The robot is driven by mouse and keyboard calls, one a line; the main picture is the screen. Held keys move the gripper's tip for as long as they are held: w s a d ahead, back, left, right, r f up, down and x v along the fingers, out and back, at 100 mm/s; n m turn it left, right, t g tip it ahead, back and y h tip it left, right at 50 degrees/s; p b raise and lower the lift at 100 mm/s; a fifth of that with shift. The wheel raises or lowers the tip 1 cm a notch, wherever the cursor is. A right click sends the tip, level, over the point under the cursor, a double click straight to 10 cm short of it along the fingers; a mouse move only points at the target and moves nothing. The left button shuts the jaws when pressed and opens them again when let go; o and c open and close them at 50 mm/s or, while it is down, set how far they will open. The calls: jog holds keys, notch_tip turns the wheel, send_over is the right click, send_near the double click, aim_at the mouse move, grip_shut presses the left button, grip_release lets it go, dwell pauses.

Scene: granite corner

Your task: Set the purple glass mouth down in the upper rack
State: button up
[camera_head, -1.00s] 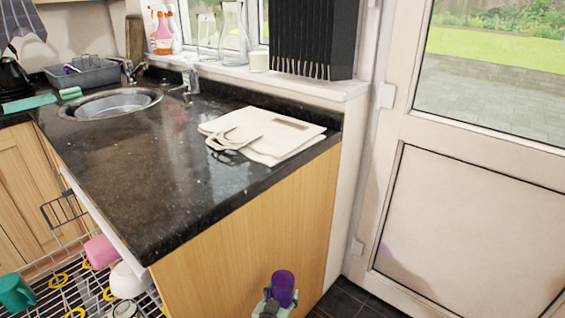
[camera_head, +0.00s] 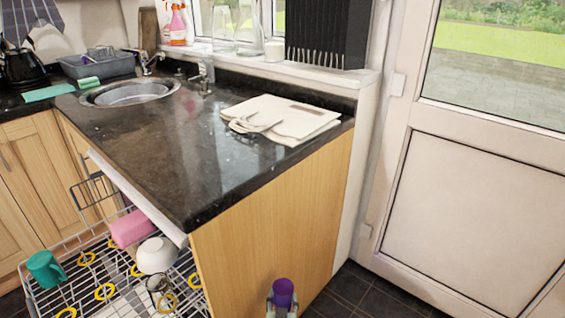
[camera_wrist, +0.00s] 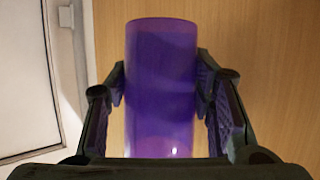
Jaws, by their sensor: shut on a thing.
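The purple glass (camera_head: 283,292) is at the bottom of the head view, in front of the wooden end panel. My gripper (camera_head: 284,302) is shut on it, with a finger on each side. In the wrist view the purple glass (camera_wrist: 160,90) stands between the two dark finger pads. The head view shows into the glass's open top, so its mouth faces up. The upper rack (camera_head: 75,290) is pulled out at the lower left. It holds a teal mug (camera_head: 46,269), a pink cup (camera_head: 131,228), a white bowl (camera_head: 156,255) and a clear glass (camera_head: 160,290).
The dark granite counter (camera_head: 170,150) and its wooden end panel (camera_head: 270,235) stand between the rack and the door (camera_head: 480,200). A folded cloth bag (camera_head: 285,118) lies on the counter. Yellow rings (camera_head: 104,291) sit on the rack, with bare wire between them.

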jog(key=shift+w+f+n+y, duration=0.3)
jog(key=shift+f+y, duration=0.1)
jog(key=shift+f, duration=0.45)
jog(key=m+b, duration=0.1)
jog(key=m, duration=0.2)
jog(key=shift+d+f, duration=0.1)
jog(key=shift+m+b, duration=0.4)
jog(key=shift+m, duration=0.8)
jog(key=m, duration=0.4)
jog(key=shift+m, duration=1.3)
jog(key=shift+r, duration=0.2)
